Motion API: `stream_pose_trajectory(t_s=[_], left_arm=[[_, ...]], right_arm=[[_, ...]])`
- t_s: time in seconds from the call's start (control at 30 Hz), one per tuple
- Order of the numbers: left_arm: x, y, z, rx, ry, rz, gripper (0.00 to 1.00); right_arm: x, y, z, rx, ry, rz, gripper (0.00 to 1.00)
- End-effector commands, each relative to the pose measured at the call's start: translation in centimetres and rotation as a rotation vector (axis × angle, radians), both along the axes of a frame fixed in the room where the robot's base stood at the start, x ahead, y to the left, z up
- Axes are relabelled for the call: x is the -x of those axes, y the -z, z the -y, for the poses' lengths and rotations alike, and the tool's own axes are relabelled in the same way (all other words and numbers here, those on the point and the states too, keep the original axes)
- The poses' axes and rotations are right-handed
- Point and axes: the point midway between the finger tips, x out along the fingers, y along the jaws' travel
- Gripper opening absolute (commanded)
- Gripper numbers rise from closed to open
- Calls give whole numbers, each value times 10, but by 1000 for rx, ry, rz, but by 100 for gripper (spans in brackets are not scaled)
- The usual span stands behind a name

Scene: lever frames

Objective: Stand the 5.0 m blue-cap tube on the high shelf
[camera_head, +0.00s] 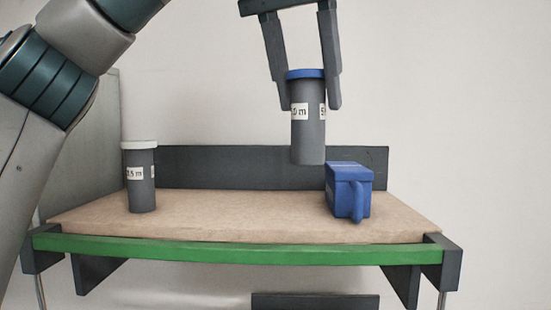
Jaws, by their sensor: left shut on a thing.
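A grey tube with a blue cap (307,135) hangs upright above the shelf, its label partly hidden, with "0 m" showing. My left gripper (305,95) points down and is shut on this tube near its cap, one finger on each side. The shelf (230,225) has a tan top, a green front edge and a dark back board. The tube's lower end shows in front of the back board and appears above the shelf top. My right gripper is not in view.
A grey tube with a white cap (141,180), labelled "2.5 m", stands on the shelf's left part. A blue box-like object with a handle (350,190) sits on the right, just right of and below the held tube. The middle of the shelf is clear.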

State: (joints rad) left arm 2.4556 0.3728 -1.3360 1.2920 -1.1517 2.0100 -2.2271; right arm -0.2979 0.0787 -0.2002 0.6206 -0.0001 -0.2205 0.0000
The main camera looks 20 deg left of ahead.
Motion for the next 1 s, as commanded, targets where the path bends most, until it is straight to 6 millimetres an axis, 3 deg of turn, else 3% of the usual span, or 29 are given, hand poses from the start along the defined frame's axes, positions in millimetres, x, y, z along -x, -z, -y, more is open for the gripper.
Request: stream_pose_trajectory(t_s=[0.43, 1.0], left_arm=[[-59, 44, -50, 1, -1, -1, 14], [-66, 55, -55, 0, 0, 0, 14]], right_arm=[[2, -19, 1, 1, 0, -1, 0], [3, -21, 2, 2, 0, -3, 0]])
